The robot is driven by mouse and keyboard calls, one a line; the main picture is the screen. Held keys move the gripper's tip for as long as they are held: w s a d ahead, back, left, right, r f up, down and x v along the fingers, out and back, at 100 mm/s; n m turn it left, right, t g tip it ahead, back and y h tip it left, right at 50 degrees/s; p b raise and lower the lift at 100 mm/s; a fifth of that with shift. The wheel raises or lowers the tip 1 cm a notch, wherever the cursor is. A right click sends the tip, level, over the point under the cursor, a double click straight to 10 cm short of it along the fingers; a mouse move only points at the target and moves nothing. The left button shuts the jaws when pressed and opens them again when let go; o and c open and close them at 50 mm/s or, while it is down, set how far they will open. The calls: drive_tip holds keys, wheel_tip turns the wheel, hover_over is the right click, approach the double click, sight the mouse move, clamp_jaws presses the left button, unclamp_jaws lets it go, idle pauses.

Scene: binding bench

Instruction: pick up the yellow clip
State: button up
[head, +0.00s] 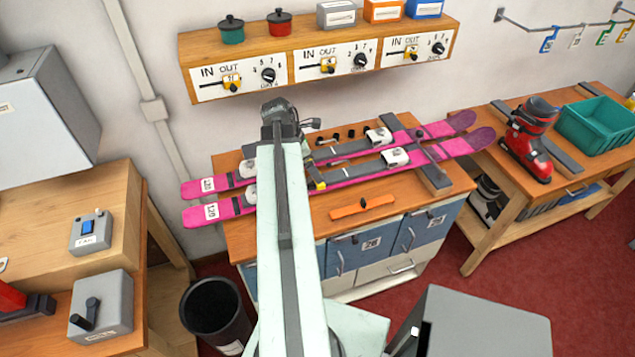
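A yellow tagged item (625,34) hangs at the far right of the wall rail, partly cut by the frame edge, and looks like a clip. My gripper (309,124) is at the far end of my pale arm, above the back of the bench and left of the ski bindings. It is far from the hanging item. Its fingers are small and dark, and their opening is unclear.
Pink skis (350,170) lie across the bench, with an orange bar (362,207) in front. A wall panel (320,62) with knobs and yellow sliders is above. A red boot (530,140) and green bin (598,125) stand on the right table. Red floor is clear at right.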

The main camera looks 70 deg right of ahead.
drive_tip(key=b+x, duration=0.5)
drive_tip(key=shift+f, duration=0.2)
drive_tip(key=shift+s+r, duration=0.1)
drive_tip(key=shift+r, duration=0.05)
drive_tip(key=shift+c, duration=0.3)
drive_tip(key=c, duration=1.4)
drive_tip(key=shift+r+p, duration=0.15)
drive_tip(key=shift+p, duration=0.2)
wheel_tip(320, 180, up, 16)
drive_tip(key=p, duration=1.5)
drive_tip(key=shift+p, duration=0.4)
